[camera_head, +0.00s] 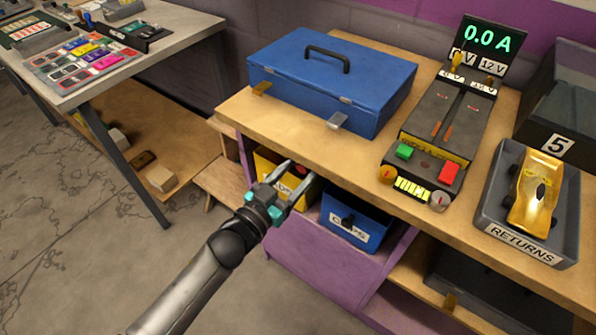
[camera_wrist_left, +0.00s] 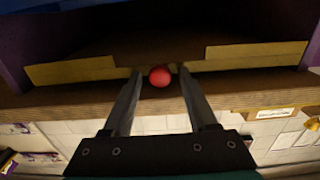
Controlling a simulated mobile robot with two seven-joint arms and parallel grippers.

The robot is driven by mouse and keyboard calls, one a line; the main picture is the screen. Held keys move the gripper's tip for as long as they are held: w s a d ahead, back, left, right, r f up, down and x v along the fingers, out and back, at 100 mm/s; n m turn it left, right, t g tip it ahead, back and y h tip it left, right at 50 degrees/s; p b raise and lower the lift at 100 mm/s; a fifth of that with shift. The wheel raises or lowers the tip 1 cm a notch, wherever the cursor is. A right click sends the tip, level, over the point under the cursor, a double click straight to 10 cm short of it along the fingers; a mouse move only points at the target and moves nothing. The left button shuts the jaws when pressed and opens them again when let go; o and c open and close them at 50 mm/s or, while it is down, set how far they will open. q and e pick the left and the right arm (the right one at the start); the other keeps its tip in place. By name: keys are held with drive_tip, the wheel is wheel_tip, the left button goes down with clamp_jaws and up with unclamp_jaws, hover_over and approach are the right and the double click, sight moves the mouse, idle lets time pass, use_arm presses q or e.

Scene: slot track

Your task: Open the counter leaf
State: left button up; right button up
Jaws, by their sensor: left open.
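I cannot tell for certain which part is the counter leaf; the wooden counter top (camera_head: 290,133) lies flat at the middle. My left gripper (camera_head: 301,171) is below its front edge, at the yellow bin (camera_head: 268,168). It is open. In the left wrist view, a red ball-shaped knob (camera_wrist_left: 160,76) shows between the two fingertips (camera_wrist_left: 161,80), with a gap visible to the right finger. It is small and red between the fingers in the head view. A yellow notched edge (camera_wrist_left: 240,54) lies beside it. My right gripper is not in view.
A blue toolbox (camera_head: 322,85) and a black controller (camera_head: 440,130) reading 0.0 A stand on the counter. A grey returns tray (camera_head: 483,205) holds a yellow car (camera_head: 536,190). A blue bin (camera_head: 355,219) is right of the yellow one. Open floor lies front left.

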use_arm(q)
clamp_jaws()
idle(0.5)
idle(1.0)
